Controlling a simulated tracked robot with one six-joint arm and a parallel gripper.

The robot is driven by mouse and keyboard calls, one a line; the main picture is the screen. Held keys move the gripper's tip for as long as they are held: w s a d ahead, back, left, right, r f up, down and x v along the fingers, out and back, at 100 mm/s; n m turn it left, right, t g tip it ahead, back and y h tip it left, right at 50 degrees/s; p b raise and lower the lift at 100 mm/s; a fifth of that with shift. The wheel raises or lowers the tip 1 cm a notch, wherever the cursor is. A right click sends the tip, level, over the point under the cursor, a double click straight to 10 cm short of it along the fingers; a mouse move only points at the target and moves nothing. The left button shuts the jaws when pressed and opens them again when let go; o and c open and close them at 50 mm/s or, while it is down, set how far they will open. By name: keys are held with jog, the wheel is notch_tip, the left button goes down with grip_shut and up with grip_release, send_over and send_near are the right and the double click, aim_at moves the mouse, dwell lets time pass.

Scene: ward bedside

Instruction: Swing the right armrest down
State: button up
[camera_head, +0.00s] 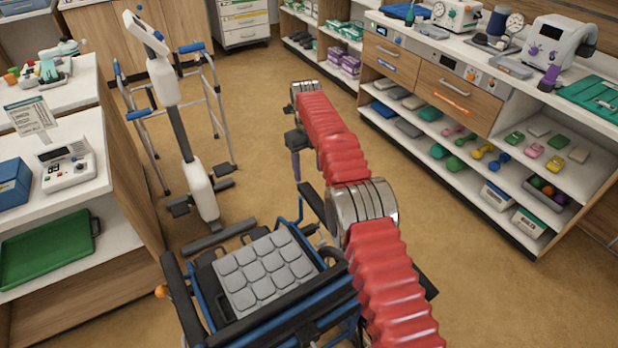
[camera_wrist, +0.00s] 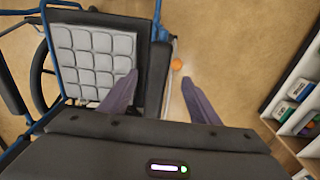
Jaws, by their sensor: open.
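A wheelchair with a blue frame and a grey padded seat (camera_head: 265,270) stands in front of me in the head view; the seat also shows at the upper left of the wrist view (camera_wrist: 92,58). A long black armrest pad (camera_wrist: 158,68) runs beside the seat in the wrist view, with an orange knob (camera_wrist: 176,64) just right of it. Its tilt is hard to judge. My gripper (camera_wrist: 158,78) is open, its purple fingers spread to either side of the pad; contact is not visible. In the head view my gripper (camera_head: 295,162) points down, and my red arm hides the chair's right side.
The other armrest (camera_head: 183,300) lies at the chair's left. A white stand-aid (camera_head: 180,125) and a walker (camera_head: 212,85) stand beyond the chair. A shelf unit (camera_head: 480,150) is at the right, a counter (camera_head: 130,200) at the left.

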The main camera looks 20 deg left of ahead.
jog(key=shift+r, duration=0.55)
jog(key=shift+c, duration=0.5)
jog(key=shift+c, duration=0.8)
jog(key=shift+w+r+n, duration=0.1)
jog(key=shift+r+n, duration=0.05)
jog(key=shift+n, duration=0.35)
jog(key=c, duration=0.3)
jog(key=n, duration=0.4)
jog(key=r+n, duration=0.1)
jog(key=shift+w+n+y, duration=0.1)
jog(key=shift+n+y, duration=0.2)
jog(key=shift+n, duration=0.1)
grip_shut()
jog(key=s+d+r+n+t+y, duration=0.1)
jog(key=s+d+r+n, duration=0.1)
jog(key=n, duration=1.2)
jog(key=s+d+r+n+t+y, duration=0.1)
jog(key=s+d+n, duration=0.2)
jog(key=n, duration=1.2)
jog(key=shift+s+d+r+t+y, duration=0.25)
jog(key=shift+d+r+t+y, duration=0.05)
jog(key=shift+r+t+y, duration=0.1)
